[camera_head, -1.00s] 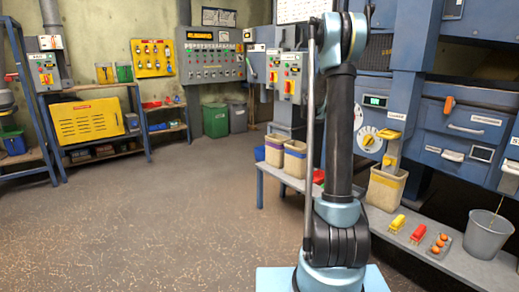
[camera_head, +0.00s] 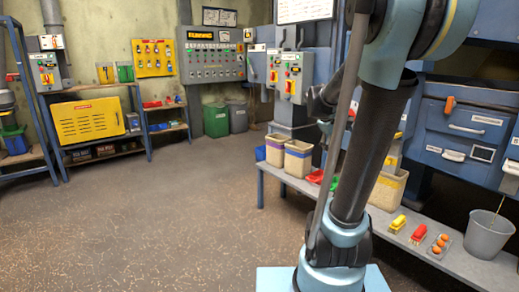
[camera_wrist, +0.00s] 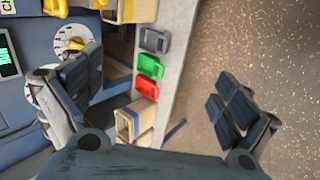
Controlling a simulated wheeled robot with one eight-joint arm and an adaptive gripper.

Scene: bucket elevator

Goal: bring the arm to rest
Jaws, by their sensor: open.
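My gripper (camera_wrist: 150,88) is open in the wrist view, its two dark fingers wide apart at left and right. Nothing is between them; the bench with small grey, green and red trays lies beyond. In the head view my arm leans to the right from its base, and its upper links leave the top edge of the picture. A dark part of my gripper (camera_head: 322,103) shows at the left of the arm, partly hidden by it.
The grey bench (camera_head: 470,265) holds a yellow item (camera_head: 397,223), a red item (camera_head: 418,234), a tray of orange balls (camera_head: 440,244), a bucket (camera_head: 487,234) and tan bins (camera_head: 298,160). Blue machinery with a dial (camera_wrist: 70,42) stands behind. Open floor (camera_head: 170,215) lies at the left.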

